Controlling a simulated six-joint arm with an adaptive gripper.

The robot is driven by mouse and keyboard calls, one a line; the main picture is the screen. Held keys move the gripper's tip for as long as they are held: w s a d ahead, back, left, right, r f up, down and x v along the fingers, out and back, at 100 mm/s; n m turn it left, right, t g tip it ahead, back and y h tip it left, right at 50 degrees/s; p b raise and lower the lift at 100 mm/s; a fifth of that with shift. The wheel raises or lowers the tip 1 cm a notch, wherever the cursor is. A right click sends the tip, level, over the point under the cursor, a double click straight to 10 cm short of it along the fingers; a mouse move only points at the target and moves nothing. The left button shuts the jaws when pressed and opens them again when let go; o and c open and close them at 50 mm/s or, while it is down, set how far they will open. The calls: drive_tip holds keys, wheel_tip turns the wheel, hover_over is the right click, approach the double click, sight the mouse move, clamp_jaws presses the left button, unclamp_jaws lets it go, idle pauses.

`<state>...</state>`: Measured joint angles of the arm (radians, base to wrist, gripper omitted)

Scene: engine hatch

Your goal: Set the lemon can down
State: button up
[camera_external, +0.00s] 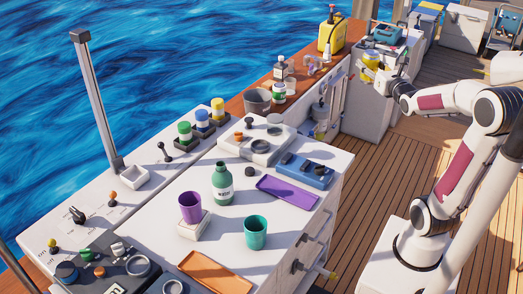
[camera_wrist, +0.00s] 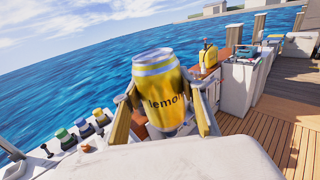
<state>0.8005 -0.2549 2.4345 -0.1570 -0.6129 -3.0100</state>
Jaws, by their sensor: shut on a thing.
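The yellow lemon can (camera_wrist: 158,90), with a silver-blue top band and the word "lemon", stands nearly upright between the two fingers of my gripper (camera_wrist: 168,112) in the wrist view. The fingers press on its left and right sides, so my gripper is shut on it. In the outside view my gripper (camera_external: 382,72) is at the upper right, in front of the grey cabinet, with the yellow can (camera_external: 370,60) at its tip. The can is small there, and I cannot tell whether its base touches anything.
The white counter (camera_external: 215,245) holds a green bottle (camera_external: 222,182), a purple cup (camera_external: 191,207), a teal cup (camera_external: 255,232), a purple tray (camera_external: 287,192) and an orange tray (camera_external: 215,273). A yellow jug (camera_external: 330,36) stands on the wooden ledge. Open deck (camera_external: 390,165) lies right of the counter.

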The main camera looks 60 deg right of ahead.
sight(372, 59)
drive_tip(key=r, duration=0.1)
drive_tip(key=a+r, duration=0.2)
drive_tip(key=shift+s+r, duration=0.25)
drive_tip(key=shift+w, duration=0.1)
idle(0.3)
